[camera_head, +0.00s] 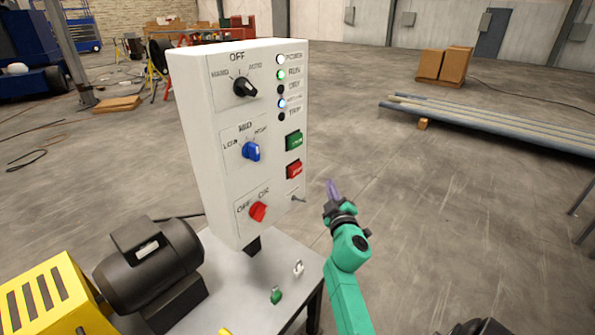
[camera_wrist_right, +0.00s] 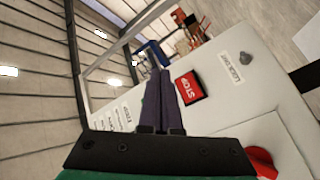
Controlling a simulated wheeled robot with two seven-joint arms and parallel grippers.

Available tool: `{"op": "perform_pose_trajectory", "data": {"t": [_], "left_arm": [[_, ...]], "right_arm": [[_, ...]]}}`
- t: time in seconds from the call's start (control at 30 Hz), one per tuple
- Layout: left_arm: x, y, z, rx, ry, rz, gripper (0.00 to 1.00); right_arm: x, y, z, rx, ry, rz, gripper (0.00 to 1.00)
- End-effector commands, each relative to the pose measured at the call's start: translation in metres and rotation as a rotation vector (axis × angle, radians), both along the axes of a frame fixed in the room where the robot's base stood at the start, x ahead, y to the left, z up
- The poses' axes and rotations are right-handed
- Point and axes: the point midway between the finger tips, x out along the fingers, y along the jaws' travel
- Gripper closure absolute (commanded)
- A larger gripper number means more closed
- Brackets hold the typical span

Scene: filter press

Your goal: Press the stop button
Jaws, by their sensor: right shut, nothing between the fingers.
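The red stop button (camera_head: 294,169) is on the front of the white control box (camera_head: 225,195), just below the green start button (camera_head: 294,141). In the right wrist view the stop button (camera_wrist_right: 189,88) shows its STOP label and lies just right of my fingertips. My right gripper (camera_head: 331,184) is shut and empty, its purple fingers pointing up, right of and below the stop button in the head view. In the right wrist view the shut fingers (camera_wrist_right: 159,80) appear apart from the button. The depth between them is hard to tell. My left gripper is out of view.
The box also carries a black knob (camera_head: 245,86), a blue knob (camera_head: 251,151), a red knob (camera_head: 257,211) and a small toggle (camera_head: 298,198). A black motor (camera_head: 150,265) stands on the grey table (camera_head: 235,300).

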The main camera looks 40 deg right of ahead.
Motion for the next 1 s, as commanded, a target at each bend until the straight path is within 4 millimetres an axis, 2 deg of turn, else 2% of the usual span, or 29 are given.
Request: {"op": "perform_pose_trajectory", "data": {"t": [0.17,0.63,0.8,1.0], "left_arm": [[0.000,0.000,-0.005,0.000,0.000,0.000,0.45],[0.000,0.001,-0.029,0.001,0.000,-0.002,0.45],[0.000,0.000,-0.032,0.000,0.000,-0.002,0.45],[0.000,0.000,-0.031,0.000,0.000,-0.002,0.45]], "right_arm": [[0.012,0.003,-0.002,0.001,0.000,0.000,1.00],[0.075,0.022,-0.003,0.003,-0.001,0.002,1.00],[0.084,0.025,-0.001,0.000,0.001,0.001,1.00],[0.084,0.025,0.000,0.001,0.001,0.000,1.00]]}}
